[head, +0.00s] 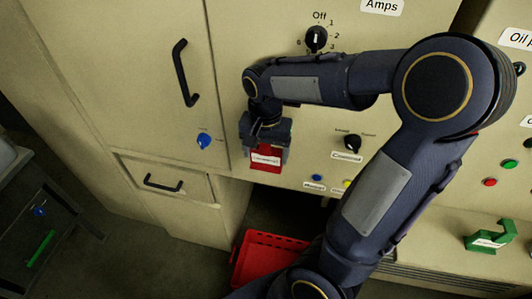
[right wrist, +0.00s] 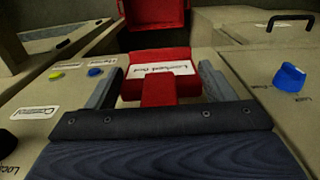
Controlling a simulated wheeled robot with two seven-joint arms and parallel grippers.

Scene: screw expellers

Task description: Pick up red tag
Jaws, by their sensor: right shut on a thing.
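The red tag (head: 266,168) hangs below my right gripper (head: 266,143) in the head view, in front of the beige cabinet's face. It carries a white label with dark writing. In the right wrist view the red tag (right wrist: 158,92) sits between the two fingers of my right gripper (right wrist: 160,85), which is shut on it. The tag's upper part is partly covered by the gripper in the head view. My left gripper is in neither view.
A red crate (head: 270,243) stands low under the cabinet. The cabinet panel bears a black rotary switch (head: 316,39), a blue knob (head: 203,141), a selector (head: 352,143) and a door handle (head: 180,73). A green part (head: 490,237) sits at the right.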

